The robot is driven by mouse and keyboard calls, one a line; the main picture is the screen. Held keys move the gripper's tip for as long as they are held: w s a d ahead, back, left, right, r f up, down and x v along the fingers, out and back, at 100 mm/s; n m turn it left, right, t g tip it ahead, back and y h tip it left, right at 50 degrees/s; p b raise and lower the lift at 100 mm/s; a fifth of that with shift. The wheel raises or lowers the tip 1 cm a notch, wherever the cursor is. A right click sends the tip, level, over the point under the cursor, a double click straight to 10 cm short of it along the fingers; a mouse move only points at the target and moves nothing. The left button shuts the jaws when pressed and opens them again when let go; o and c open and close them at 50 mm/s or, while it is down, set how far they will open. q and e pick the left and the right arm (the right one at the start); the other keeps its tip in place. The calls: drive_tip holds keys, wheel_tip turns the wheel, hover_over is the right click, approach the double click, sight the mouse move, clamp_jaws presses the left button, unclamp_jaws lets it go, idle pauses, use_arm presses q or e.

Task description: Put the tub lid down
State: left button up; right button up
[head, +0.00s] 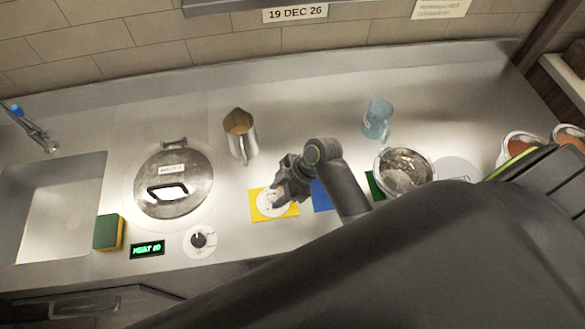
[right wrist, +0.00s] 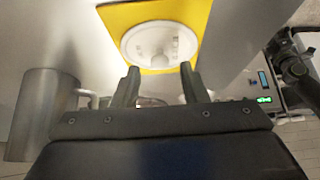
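The tub lid (head: 270,204) is a white disc with a small raised knob. It lies flat on the yellow square (head: 288,212) on the steel counter. In the right wrist view the lid (right wrist: 160,47) is just beyond my fingertips, with its knob in front of the gap between them. My right gripper (head: 281,197) is low over the lid and hides part of it in the head view. Its two fingers (right wrist: 159,72) stand apart with nothing between them. My left gripper does not show clearly in either view.
A steel jug (head: 240,136) stands behind and left of the lid. A blue square (head: 321,196), a steel bowl (head: 405,168) and a blue clear jug (head: 378,117) are to the right. A round lidded well (head: 174,205), a dial (head: 200,241) and a sponge (head: 107,232) are left.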

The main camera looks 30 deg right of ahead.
drive_tip(key=b+v, duration=0.2)
drive_tip(key=v, duration=0.8)
drive_tip(key=shift+r, duration=0.15)
drive_tip(key=shift+s, duration=0.1)
